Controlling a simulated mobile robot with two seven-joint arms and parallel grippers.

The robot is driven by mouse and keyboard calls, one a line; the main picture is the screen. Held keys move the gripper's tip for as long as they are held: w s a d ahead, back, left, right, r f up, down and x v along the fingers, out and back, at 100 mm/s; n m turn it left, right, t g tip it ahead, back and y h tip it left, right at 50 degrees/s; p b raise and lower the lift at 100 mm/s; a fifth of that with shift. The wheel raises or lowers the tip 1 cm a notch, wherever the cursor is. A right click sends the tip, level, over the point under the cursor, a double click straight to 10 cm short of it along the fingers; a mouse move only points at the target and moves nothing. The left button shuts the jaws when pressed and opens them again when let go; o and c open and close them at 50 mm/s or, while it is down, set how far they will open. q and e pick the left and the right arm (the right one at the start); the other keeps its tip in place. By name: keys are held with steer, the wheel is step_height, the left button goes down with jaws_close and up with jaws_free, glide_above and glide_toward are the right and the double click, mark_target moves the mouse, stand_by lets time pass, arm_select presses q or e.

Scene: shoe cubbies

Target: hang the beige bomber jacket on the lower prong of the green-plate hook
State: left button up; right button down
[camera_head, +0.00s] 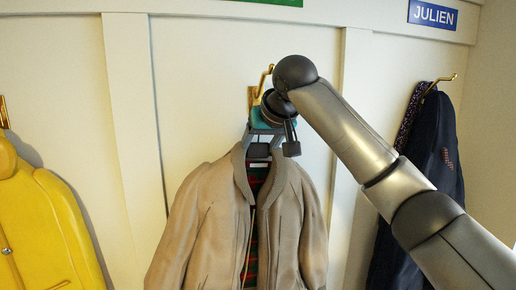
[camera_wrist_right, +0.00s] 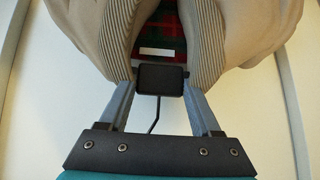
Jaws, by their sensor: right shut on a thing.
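The beige bomber jacket (camera_head: 185,225) hangs upright below my right gripper (camera_head: 262,140), its red-green plaid lining showing at the open front. The right gripper is shut at the jacket's collar. In the right wrist view, the gripper's two fingers (camera_wrist_right: 159,90) are closed on a black block at the neck of the jacket (camera_wrist_right: 90,25), and a thin dark bent rod runs from the block. The brass hook (camera_head: 264,78) is on the white wall under the green plate (camera_head: 275,2). Its upper prong shows; its lower part is hidden behind my wrist. My left gripper is out of view.
A yellow jacket (camera_head: 40,225) hangs at the left below another brass hook (camera_head: 4,112). A dark navy jacket (camera_head: 430,165) hangs at the right from a hook (camera_head: 443,80) under the blue JULIEN plate (camera_head: 433,14). Vertical panel strips (camera_head: 132,120) divide the wall.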

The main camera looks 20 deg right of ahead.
steer(key=shift+r, duration=0.1)
steer(key=shift+c, duration=1.1)
jaws_free()
steer(key=shift+o, duration=1.1)
steer(key=shift+s, duration=0.1)
steer(key=b+v, duration=0.3)
steer(key=v, duration=1.2)
